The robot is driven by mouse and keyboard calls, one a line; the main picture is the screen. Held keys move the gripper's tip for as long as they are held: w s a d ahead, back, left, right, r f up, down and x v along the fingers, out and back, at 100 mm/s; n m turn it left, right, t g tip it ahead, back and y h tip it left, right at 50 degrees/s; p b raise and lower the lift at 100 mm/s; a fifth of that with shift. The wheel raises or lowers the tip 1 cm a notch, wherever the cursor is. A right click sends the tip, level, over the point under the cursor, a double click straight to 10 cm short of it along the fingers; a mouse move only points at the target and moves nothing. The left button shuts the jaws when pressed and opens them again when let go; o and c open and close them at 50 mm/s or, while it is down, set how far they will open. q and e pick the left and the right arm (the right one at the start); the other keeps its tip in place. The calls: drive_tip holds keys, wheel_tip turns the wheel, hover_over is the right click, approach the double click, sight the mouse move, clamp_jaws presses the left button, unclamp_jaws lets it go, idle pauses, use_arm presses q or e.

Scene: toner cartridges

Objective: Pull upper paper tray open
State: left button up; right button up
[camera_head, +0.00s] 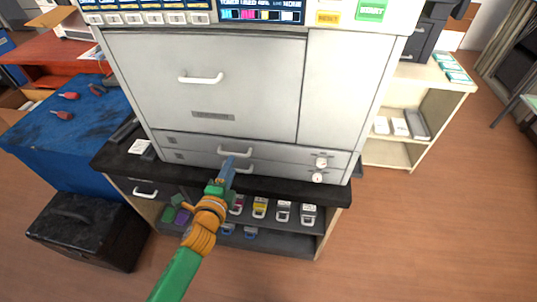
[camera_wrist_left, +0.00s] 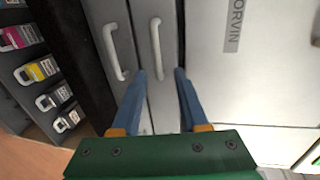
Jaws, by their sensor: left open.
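The upper paper tray (camera_head: 285,154) is a shallow light-grey drawer low on the big printer, with a white bar handle (camera_head: 235,152). It looks shut. The lower tray (camera_head: 286,172) sits right below it with a similar handle, partly behind my gripper. My left gripper (camera_head: 229,163) is in front of the tray handles. In the left wrist view its blue fingers (camera_wrist_left: 160,74) are open, one on each side of the upper tray's handle (camera_wrist_left: 157,45) in the picture. I cannot tell whether they touch it. The lower tray's handle (camera_wrist_left: 114,52) lies to the left, outside the fingers. My right gripper is not in view.
The printer (camera_head: 230,90) stands on a black-topped cabinet (camera_head: 115,158) with several toner cartridges (camera_head: 260,207) on its shelf. A black box (camera_head: 90,230) and blue workbench (camera_head: 70,140) are at left. A cream shelf (camera_head: 435,100) stands at right. The wooden floor in front is clear.

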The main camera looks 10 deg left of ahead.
use_arm(q)
drive_tip(key=a+x, duration=0.1)
drive_tip(key=x, duration=0.4)
drive_tip(key=shift+w+a+f+b, duration=0.2)
drive_tip(key=shift+w+f+b, duration=0.05)
drive_tip(key=shift+w+b, duration=0.2)
drive_tip(key=shift+s, duration=0.1)
clamp_jaws()
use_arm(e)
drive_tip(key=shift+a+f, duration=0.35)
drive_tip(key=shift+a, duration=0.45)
